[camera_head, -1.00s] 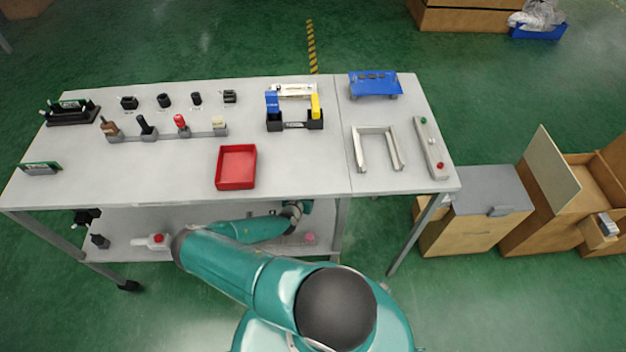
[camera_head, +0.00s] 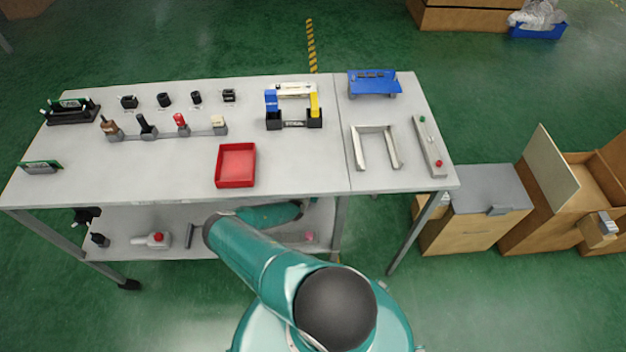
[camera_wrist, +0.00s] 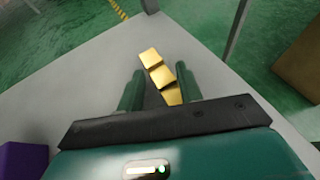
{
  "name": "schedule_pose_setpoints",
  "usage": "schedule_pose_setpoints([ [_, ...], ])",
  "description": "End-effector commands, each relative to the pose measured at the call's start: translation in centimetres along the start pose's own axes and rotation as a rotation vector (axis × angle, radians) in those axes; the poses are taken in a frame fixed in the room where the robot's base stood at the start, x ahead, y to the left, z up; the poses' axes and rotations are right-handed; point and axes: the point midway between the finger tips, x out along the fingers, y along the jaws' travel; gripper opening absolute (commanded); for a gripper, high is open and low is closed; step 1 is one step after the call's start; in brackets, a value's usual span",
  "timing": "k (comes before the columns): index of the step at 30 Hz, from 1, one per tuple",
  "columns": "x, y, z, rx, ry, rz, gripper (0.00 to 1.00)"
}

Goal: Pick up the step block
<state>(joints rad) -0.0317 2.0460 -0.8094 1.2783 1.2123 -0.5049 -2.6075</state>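The step block (camera_wrist: 158,72) is a gold-yellow stepped piece on a grey surface in the wrist view. My gripper (camera_wrist: 160,69) is open, with one green finger on each side of the block. The block's lower end lies close to the right finger; I cannot tell whether they touch. In the head view my arm reaches under the tabletop to the lower shelf (camera_head: 125,222), and both gripper and block are hidden there.
The tabletop (camera_head: 290,170) overhangs the shelf, with table legs (camera_wrist: 238,25) nearby. A purple object (camera_wrist: 20,160) sits at lower left in the wrist view. On the shelf stand a white piece with a red knob (camera_head: 153,239) and a dark grey bar (camera_head: 189,236). A red tray (camera_head: 236,180) is above.

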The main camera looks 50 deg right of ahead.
Motion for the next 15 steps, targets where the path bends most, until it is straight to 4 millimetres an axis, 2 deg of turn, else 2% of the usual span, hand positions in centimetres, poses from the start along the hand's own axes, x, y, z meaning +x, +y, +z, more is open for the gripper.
schedule_pose_setpoints([
  [1, -0.01, 0.01, 0.00, 0.000, 0.000, 0.000, 0.26],
  [5, -0.02, 0.02, -0.01, 0.000, 0.000, 0.000, 0.00],
  [15, -0.09, 0.06, 0.16, 0.000, 0.000, 0.001, 0.00],
])
